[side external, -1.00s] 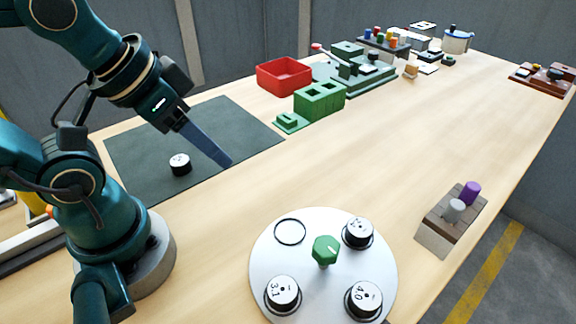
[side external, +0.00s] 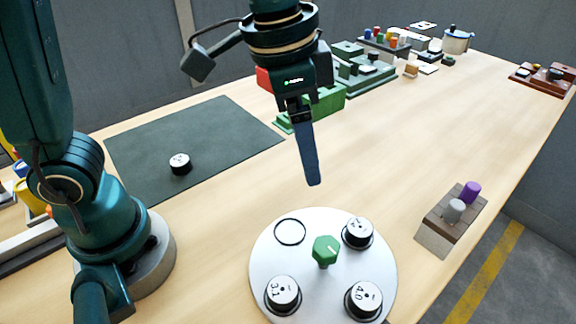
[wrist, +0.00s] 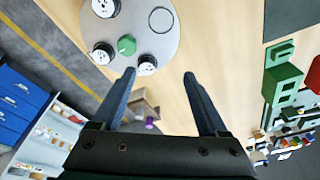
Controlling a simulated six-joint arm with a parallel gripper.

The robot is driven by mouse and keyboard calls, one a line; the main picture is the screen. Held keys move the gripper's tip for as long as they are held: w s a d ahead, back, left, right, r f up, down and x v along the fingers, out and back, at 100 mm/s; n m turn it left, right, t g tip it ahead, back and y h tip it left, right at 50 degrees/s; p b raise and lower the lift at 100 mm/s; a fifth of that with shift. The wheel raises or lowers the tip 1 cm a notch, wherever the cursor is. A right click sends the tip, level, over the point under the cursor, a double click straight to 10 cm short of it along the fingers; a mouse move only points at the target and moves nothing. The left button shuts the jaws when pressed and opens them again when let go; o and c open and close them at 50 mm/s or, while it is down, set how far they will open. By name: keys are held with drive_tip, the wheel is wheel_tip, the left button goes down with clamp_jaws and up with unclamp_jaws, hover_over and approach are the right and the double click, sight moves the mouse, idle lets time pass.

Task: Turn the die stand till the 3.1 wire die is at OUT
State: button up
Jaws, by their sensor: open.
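The die stand (side external: 268,250) is a round white turntable with a green hexagonal knob (side external: 325,250) at its centre. The 3.1 die (side external: 283,293) sits at the front left of the disc, and the 4.0 die (side external: 363,299) at the front right. Another die (side external: 357,232) sits at the back right; its marking is hard to read. An empty ring (side external: 290,232) marks the back left seat. My gripper (side external: 314,184) is above and behind the stand, fingers pointing down, apart from the knob. In the wrist view its two fingers (wrist: 160,76) are spread with nothing between them. I cannot make out an OUT mark.
A loose die (side external: 180,163) lies on the dark mat (side external: 225,130). A block with purple and grey pegs (side external: 452,215) stands right of the stand. Green fixtures (side external: 328,101) and a red bin (side external: 264,79) are behind my gripper. Table between stand and peg block is clear.

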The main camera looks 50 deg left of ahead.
sight(327, 246)
drive_tip(key=d+f+m, duration=0.1)
drive_tip(key=d+f, duration=0.1)
drive_tip(key=d+f+g, duration=0.1)
drive_tip(key=d+f, duration=0.1)
drive_tip(key=s+d+f+m+g, duration=0.1)
drive_tip(key=d+f, duration=0.1)
drive_tip(key=shift+d+f+m+y, duration=0.25)
drive_tip(key=shift+f+m+y, duration=0.05)
drive_tip(key=shift+f+y, duration=0.1)
drive_tip(key=shift+s+d+f, duration=0.1)
drive_tip(key=shift+s+f, duration=0.05)
drive_tip(key=shift+f, duration=2.35)
clamp_jaws()
